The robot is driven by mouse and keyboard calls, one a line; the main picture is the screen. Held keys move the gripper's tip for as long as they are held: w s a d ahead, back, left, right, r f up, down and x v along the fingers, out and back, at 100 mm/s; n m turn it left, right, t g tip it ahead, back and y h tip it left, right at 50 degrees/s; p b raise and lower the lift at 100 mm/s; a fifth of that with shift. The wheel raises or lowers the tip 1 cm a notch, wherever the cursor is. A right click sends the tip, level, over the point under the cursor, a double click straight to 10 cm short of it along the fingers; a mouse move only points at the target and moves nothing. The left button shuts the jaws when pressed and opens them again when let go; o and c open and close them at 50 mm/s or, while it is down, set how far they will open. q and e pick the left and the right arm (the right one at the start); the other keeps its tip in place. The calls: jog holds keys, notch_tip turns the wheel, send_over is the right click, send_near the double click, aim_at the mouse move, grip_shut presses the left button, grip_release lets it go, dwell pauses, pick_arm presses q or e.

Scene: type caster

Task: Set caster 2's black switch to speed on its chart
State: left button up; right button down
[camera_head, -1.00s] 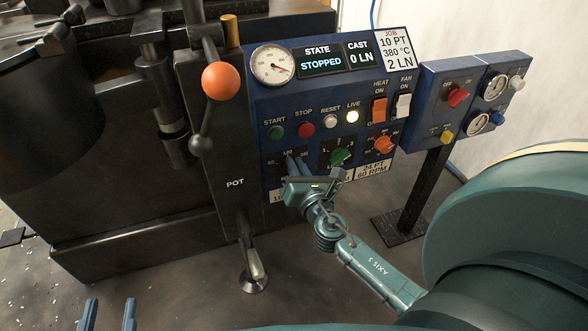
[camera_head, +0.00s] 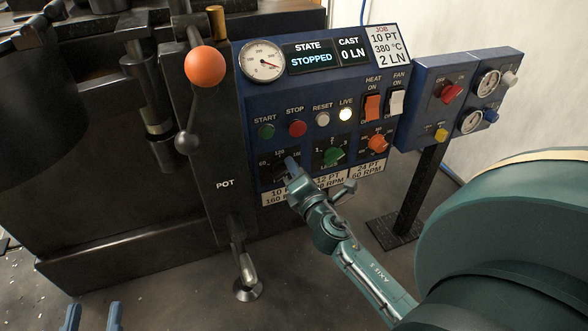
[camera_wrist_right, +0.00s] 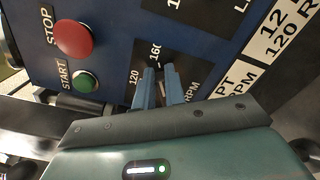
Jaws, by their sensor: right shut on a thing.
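My right gripper (camera_head: 290,164) is at the speed dial on the blue panel, its two blue fingers closed around the black switch, which they mostly hide. In the right wrist view the gripper (camera_wrist_right: 160,75) points at the dial face, near the marks 120 and 160. The chart is on white labels under the dials: 10 PT 160 RPM (camera_head: 274,196), partly covered by the gripper, 12 PT (camera_head: 331,180), and 24 PT 60 RPM (camera_head: 368,172). The job card (camera_head: 383,46) reads 10 PT, 380 °C, 2 LN. My left gripper (camera_head: 93,318) is open and empty at bottom left.
A green knob (camera_head: 334,155) and an orange knob (camera_head: 376,143) sit right of the black switch. The start (camera_head: 266,132) and stop (camera_head: 298,128) buttons are above. The state display (camera_head: 313,58) reads STOPPED. An orange-ball lever (camera_head: 205,66) stands left; a side box (camera_head: 451,92) stands right.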

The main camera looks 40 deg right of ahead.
jog(key=shift+s+a+f, duration=0.1)
jog(key=shift+a+f, duration=0.15)
jog(key=shift+f, duration=0.05)
jog(key=c, duration=1.5)
grip_release()
jog(key=shift+o, duration=0.2)
jog(key=shift+d+r, duration=0.1)
jog(key=shift+r, duration=0.1)
